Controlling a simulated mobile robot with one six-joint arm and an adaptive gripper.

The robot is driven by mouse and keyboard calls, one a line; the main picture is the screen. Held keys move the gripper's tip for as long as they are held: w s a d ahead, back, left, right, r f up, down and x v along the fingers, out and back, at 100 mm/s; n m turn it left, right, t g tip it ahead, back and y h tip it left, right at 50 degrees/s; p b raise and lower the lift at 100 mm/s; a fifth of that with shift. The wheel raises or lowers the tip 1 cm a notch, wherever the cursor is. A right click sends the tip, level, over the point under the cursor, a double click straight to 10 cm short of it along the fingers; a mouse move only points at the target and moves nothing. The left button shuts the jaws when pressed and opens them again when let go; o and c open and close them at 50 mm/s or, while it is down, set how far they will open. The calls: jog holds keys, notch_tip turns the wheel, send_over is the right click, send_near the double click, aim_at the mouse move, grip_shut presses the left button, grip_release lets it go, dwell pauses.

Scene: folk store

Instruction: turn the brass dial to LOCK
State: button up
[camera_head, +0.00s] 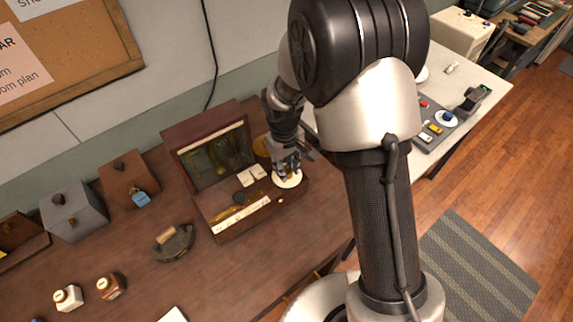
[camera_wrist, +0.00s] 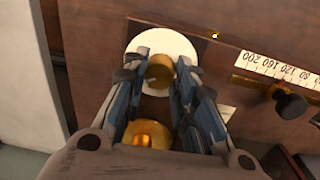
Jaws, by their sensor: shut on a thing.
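The brass dial (camera_wrist: 160,68) is a short round knob on a white disc (camera_wrist: 181,44), on the wooden panel of an old radio-like box. My gripper (camera_head: 287,174) reaches down to the white disc (camera_head: 290,182) at the box's right end. In the wrist view its two fingers stand on either side of the knob, shut on it. No LOCK mark can be read; the fingers cover part of the disc. A second brass round piece (camera_wrist: 147,133) shows between the fingers, nearer the palm.
A blue padlock (camera_head: 140,199), a dark stamp-like tool (camera_head: 174,243) and small bottles (camera_head: 68,297) stand to the left.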

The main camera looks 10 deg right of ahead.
jog(key=n+p, duration=0.1)
jog(key=n, duration=0.4)
jog(key=shift+n, duration=0.3)
jog(key=n, duration=0.5)
jog(key=shift+s+p, duration=0.1)
jog(key=shift+p, duration=0.2)
jog(key=shift+n, duration=0.3)
jog(key=o, duration=1.1)
jog(key=shift+s+r, duration=0.2)
jog(key=shift+r, duration=5.8)
